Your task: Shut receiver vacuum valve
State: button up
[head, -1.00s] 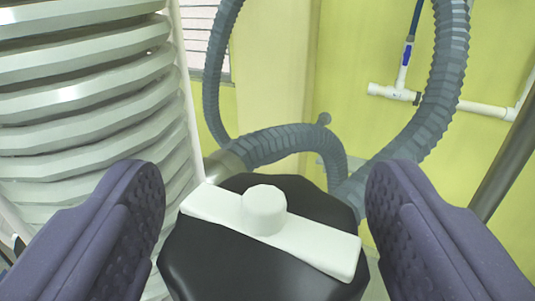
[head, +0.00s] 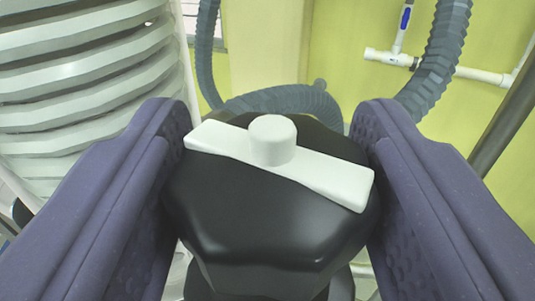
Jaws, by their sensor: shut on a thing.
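The valve has a black faceted knob (head: 265,222) with a white bar (head: 325,178) and a round white hub on its top. It stands in the lower middle of the head view. The white bar slants down from left to right. My gripper (head: 270,150) has its two purple padded fingers on either side of the knob, shut on it. The fingers hide the knob's left and right sides. The pipework below the knob is mostly hidden.
Grey ribbed hoses (head: 440,65) loop behind the knob and up at the right. A large white ribbed column (head: 85,85) stands close at the left. A white pipe with a tee (head: 390,57) runs along the yellow-green wall. A dark metal post (head: 508,120) leans at the far right.

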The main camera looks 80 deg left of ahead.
jog(key=f+t+b, duration=0.1)
jog(key=b, duration=0.7)
jog(key=shift+m, duration=0.4)
jog(key=shift+t+h+b, duration=0.3)
jog(key=shift+t+b, duration=0.1)
jog(key=shift+b, duration=0.55)
jog(key=m+t+b, duration=0.1)
jog(key=b, duration=0.3)
jog(key=shift+r, duration=0.2)
jog(key=m+t+h+b, duration=0.1)
jog(key=b, duration=0.4)
jog(key=shift+t, duration=0.4)
